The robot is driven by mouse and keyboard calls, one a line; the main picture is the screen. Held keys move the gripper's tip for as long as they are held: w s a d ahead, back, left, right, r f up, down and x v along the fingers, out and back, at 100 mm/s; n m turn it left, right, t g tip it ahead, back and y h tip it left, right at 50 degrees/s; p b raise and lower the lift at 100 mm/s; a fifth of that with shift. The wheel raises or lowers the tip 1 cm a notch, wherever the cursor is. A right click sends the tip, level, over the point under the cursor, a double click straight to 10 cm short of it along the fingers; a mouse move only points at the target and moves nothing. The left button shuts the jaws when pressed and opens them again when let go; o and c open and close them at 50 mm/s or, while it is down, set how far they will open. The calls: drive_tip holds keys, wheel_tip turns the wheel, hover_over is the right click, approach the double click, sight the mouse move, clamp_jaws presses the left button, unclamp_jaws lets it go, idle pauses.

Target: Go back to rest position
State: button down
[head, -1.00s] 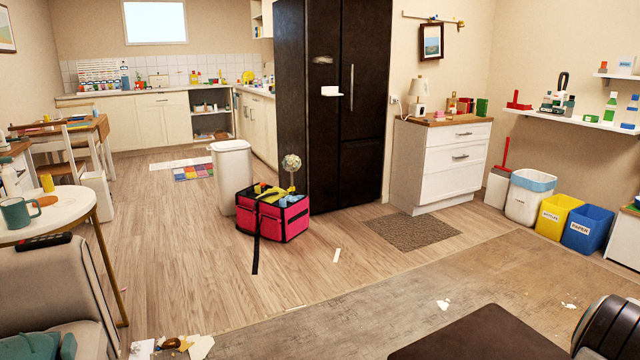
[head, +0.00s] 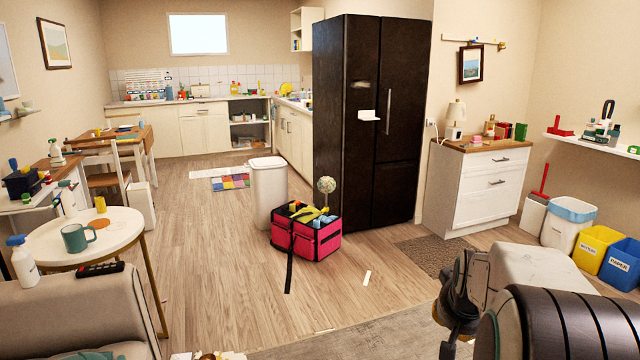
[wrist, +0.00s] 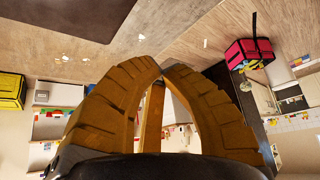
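My gripper (wrist: 161,70) fills the middle of the wrist view. Its two brown ribbed fingers curve together and their tips meet, with nothing seen held at the tips. In the head view my arm is folded at the lower right, with the dark gripper end (head: 458,308) hanging over the floor; its fingers are hard to make out there. The wrist view looks out on a tilted, upside-down room.
A pink and black bag (head: 318,240) stands beside a white bin (head: 268,190) on the wood floor. A round white table (head: 128,225) and a grey sofa (head: 75,312) are at left. Yellow (head: 592,246) and blue (head: 622,266) bins stand at right.

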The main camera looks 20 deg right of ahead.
drive_tip(key=s+a+r+n+y+p, duration=0.1)
drive_tip(key=s+a+r+n+p, duration=0.2)
drive_tip(key=a, duration=0.4)
drive_tip(key=s+a+r+y+p, duration=0.1)
drive_tip(key=a+r+p, duration=0.1)
drive_tip(key=a+r, duration=0.35)
drive_tip(key=s+a+r+n+g+y+p, duration=0.1)
drive_tip(key=s+a+n+p, duration=0.3)
drive_tip(key=s+a, duration=0.6)
drive_tip(key=a+r+y+p, duration=0.1)
drive_tip(key=a+p, duration=0.1)
drive_tip(key=a, duration=0.1)
drive_tip(key=shift+s+r+n+g, duration=0.3)
drive_tip(key=shift+s+g, duration=0.1)
drive_tip(key=shift+w, duration=0.15)
